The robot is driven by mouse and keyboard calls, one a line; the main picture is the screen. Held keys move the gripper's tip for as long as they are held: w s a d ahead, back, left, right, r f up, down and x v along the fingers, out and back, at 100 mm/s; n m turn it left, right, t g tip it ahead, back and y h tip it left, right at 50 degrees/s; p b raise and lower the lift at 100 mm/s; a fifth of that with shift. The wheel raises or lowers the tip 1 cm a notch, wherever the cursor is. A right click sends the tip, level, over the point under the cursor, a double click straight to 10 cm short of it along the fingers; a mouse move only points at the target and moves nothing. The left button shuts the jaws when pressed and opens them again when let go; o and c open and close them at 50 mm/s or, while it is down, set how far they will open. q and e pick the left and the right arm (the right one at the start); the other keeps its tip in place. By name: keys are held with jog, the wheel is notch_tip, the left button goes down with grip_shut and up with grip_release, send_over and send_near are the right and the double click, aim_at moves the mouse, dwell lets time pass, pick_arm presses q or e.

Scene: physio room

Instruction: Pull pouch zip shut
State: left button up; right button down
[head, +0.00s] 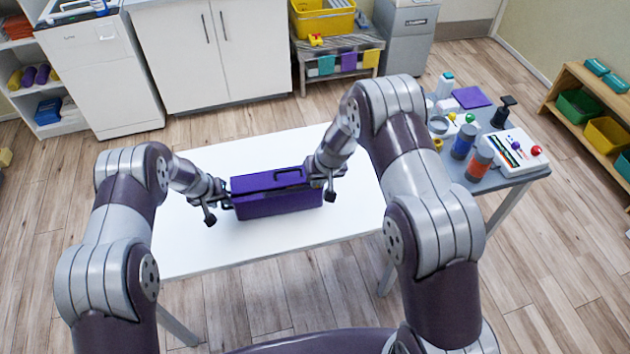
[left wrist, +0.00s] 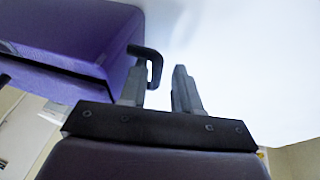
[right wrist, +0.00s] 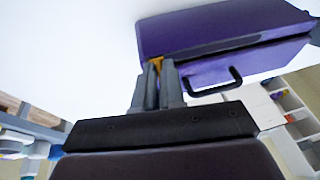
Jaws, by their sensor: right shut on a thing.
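The purple pouch (head: 275,203) lies on the white table, with a black handle (head: 290,174) on its top. A dark band (right wrist: 225,45), seemingly the zip line, runs along it in the right wrist view. My right gripper (head: 328,188) is at the pouch's right end, shut on a small yellow-orange piece (right wrist: 156,64), seemingly the zip pull; the fingers mostly hide it. My left gripper (head: 218,206) is at the left end with its fingers apart. In the left wrist view, a black loop (left wrist: 158,65) on the pouch's end reaches toward the gap between these fingers; whether they touch is unclear.
The white table (head: 190,245) is clear around the pouch. A grey side table (head: 520,182) at the right holds bottles, a purple cloth (head: 471,97) and a white board with coloured knobs. Cabinets and a yellow bin (head: 322,22) stand at the back.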

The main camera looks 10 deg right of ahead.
pick_arm(q)
grip_shut()
pick_arm(e)
jog(key=shift+d, duration=0.1)
jog(key=shift+a+r, duration=0.1)
jog(key=shift+a, duration=6.55)
jog(key=c, duration=1)
grip_release()
jog(key=shift+c, duration=0.2)
